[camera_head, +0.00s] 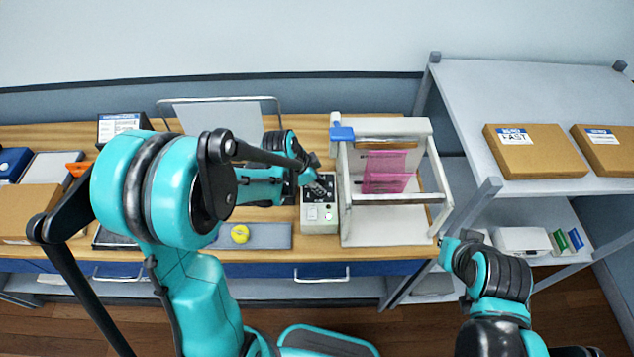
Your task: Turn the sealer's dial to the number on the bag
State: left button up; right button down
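The sealer (391,228) is a pale frame machine on the wooden bench, with a pink bag (388,172) standing inside it. No number on the bag is readable at this size. A control box (319,217) with a dark top panel and pale switches stands at the sealer's left side. My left gripper (318,185) is over the upper part of this panel, close to it or touching it. It covers that part, so I cannot make out the dial or whether the fingers are closed. My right arm is at the lower right, and its gripper is not visible.
A yellow round item (240,234) lies on a grey mat (270,236) left of the control box. A cardboard box (28,212) is at the far left. A grey shelf (470,95) with flat cartons (535,151) stands right of the bench.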

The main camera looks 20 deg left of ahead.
pick_arm(q)
jog(key=shift+d+f+n+t+y+b, duration=0.1)
jog(key=shift+n+t+y+b, duration=0.25)
jog(key=shift+n, duration=0.65)
jog(key=shift+s+n+y+b, duration=0.1)
jog(key=shift+n+y+b, duration=0.2)
jog(key=shift+n, duration=1)
jog(key=o, duration=1.2)
jog(key=shift+c, duration=0.2)
jog(key=v, duration=1.2)
jog(key=shift+s, duration=0.2)
